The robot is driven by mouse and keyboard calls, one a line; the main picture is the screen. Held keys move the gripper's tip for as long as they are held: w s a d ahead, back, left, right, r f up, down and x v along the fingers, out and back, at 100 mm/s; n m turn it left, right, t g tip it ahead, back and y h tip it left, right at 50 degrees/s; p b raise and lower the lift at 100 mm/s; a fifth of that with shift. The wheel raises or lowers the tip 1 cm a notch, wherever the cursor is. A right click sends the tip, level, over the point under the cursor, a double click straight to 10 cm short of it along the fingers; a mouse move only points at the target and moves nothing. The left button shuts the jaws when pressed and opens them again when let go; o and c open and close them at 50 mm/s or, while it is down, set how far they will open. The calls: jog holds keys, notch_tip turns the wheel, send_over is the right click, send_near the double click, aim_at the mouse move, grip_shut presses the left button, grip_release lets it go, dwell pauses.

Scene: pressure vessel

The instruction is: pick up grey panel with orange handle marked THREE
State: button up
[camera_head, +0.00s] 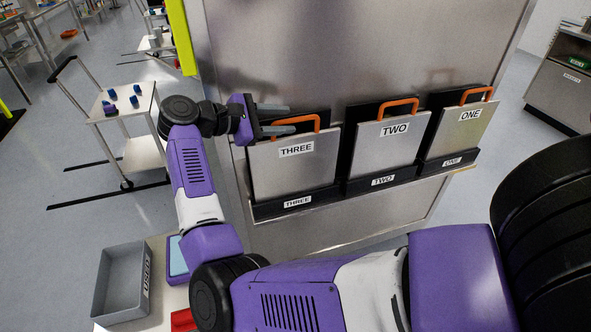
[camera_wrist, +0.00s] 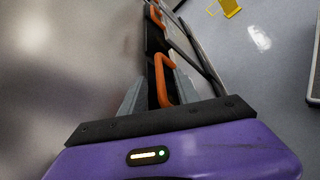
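The grey panel marked THREE (camera_head: 292,165) stands upright in the leftmost black holder on the metal wall. Its orange handle (camera_head: 305,119) is at the top edge. My gripper (camera_head: 291,118) is at the left end of this handle, with its two grey fingers apart and pointing right along the wall. In the wrist view, the orange handle (camera_wrist: 163,66) shows between the spread fingers, with a gap on its left side. I cannot tell whether the right finger touches it. The panel rests in its holder.
Panels TWO (camera_head: 386,147) and ONE (camera_head: 458,132) stand in holders to the right, with orange handles. A grey bin marked USED (camera_head: 122,285) is at lower left. A cart (camera_head: 122,112) with blue parts stands behind my arm. Open floor lies at left.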

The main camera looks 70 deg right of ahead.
aim_at(296, 119)
jog(key=p+x, duration=0.1)
jog(key=x, duration=0.3)
jog(key=shift+r+p, duration=0.2)
jog(key=shift+p, duration=0.15)
jog(key=shift+s+d+f, duration=0.15)
jog(key=shift+d+f, duration=0.05)
jog(key=shift+f, duration=0.05)
grip_shut()
jog(key=shift+r, duration=0.1)
dwell(0.7)
